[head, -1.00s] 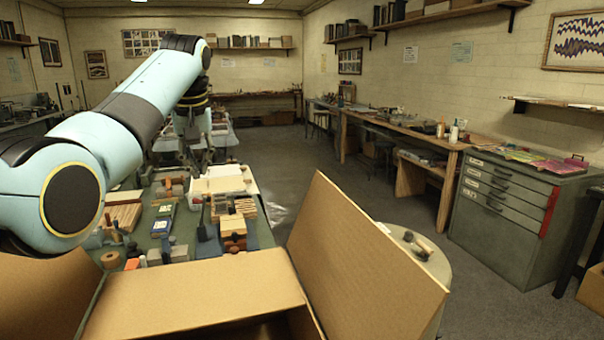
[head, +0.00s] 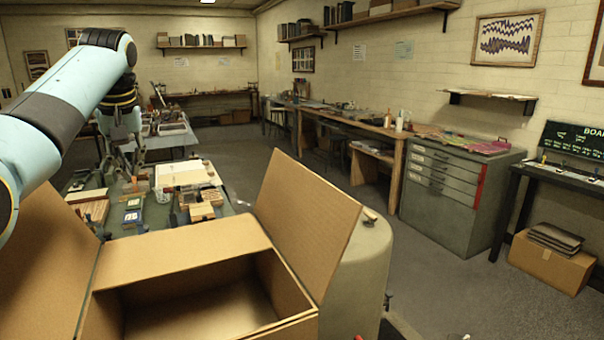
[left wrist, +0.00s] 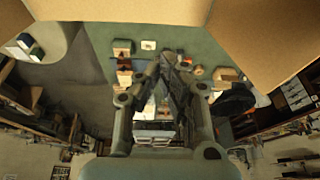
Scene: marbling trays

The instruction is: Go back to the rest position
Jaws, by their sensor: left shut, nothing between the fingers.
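My left arm comes in from the left in the head view and bends down at its dark wrist. My left gripper (head: 118,160) hangs over the far part of the green work table (head: 160,236), small in the picture. In the left wrist view the gripper (left wrist: 172,62) is shut, its dark fingers together with nothing between them. The table and its small objects lie beyond the fingers. My right gripper is in neither view.
An open cardboard box (head: 180,248) stands close in front, flaps spread, its visible inside empty. A grey drawer cabinet (head: 448,212) and a wooden workbench (head: 392,160) line the right wall. A closed carton (head: 548,262) sits on the floor. The middle floor is clear.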

